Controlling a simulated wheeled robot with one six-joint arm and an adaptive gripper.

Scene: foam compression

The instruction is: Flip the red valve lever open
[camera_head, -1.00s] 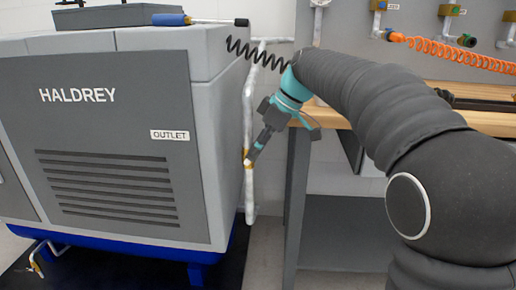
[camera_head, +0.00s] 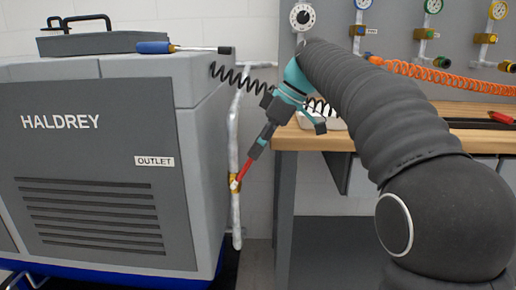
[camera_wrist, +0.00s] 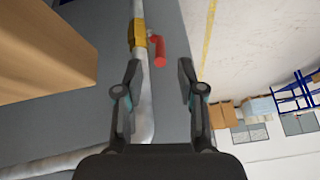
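The red valve lever (camera_head: 244,169) shows in the head view on a brass valve (camera_head: 234,182), which sits on the pale vertical pipe beside the OUTLET side of the grey machine. The lever slants up and right from the valve. My gripper (camera_head: 256,152) is at the lever's upper end. In the wrist view the red lever (camera_wrist: 158,50) lies ahead of my open gripper (camera_wrist: 160,70), in line with the gap between its two fingers. The brass valve (camera_wrist: 140,33) is just left of it. Nothing is held. I cannot tell whether a finger touches the lever.
The grey HALDREY machine (camera_head: 90,200) stands left of the pipe (camera_head: 233,120), with a screwdriver (camera_head: 180,47) on top. A wooden-topped bench (camera_head: 310,140) is close on the right, beneath my arm. A black coiled hose (camera_head: 228,75) hangs above.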

